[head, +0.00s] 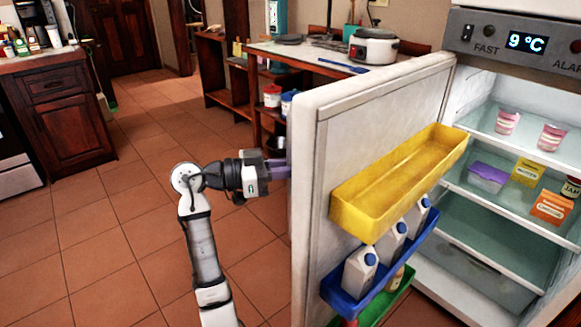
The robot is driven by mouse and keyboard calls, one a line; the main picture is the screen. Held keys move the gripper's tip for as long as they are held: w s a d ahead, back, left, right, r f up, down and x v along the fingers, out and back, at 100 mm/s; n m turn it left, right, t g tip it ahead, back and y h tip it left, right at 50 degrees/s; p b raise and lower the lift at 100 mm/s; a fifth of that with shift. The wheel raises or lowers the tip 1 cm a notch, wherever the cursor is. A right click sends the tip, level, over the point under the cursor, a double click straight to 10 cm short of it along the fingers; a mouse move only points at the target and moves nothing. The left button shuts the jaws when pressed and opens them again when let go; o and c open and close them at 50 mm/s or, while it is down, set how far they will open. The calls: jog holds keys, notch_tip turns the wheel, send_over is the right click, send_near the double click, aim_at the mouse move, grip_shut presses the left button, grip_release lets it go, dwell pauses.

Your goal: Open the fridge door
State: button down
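The fridge door (315,165) stands wide open, swung out to the left of the fridge body. Its inner side faces me, with a yellow bin (400,178), a blue bin with several milk cartons (360,270) and a green bin below. The lit fridge interior (480,217) shows on the right. My gripper (283,168) is at the door's left edge, level with its upper half, pointing right toward the outer side. The fingertips are hidden or too small to tell whether they touch the door or a handle. The door's outer face and handle are hidden.
A wooden table (330,60) with a rice cooker (374,46) stands behind the door. A counter (40,60) and cabinet (65,115) are at the far left. The tiled floor (110,235) left of my arm is clear. Food sits on the fridge shelves.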

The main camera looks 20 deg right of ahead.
jog(key=c, duration=1.5)
grip_release()
jog(key=shift+o, duration=0.2)
jog(key=w+a, duration=0.2)
jog(key=a, duration=1.1)
jog(key=shift+a+b, duration=0.35)
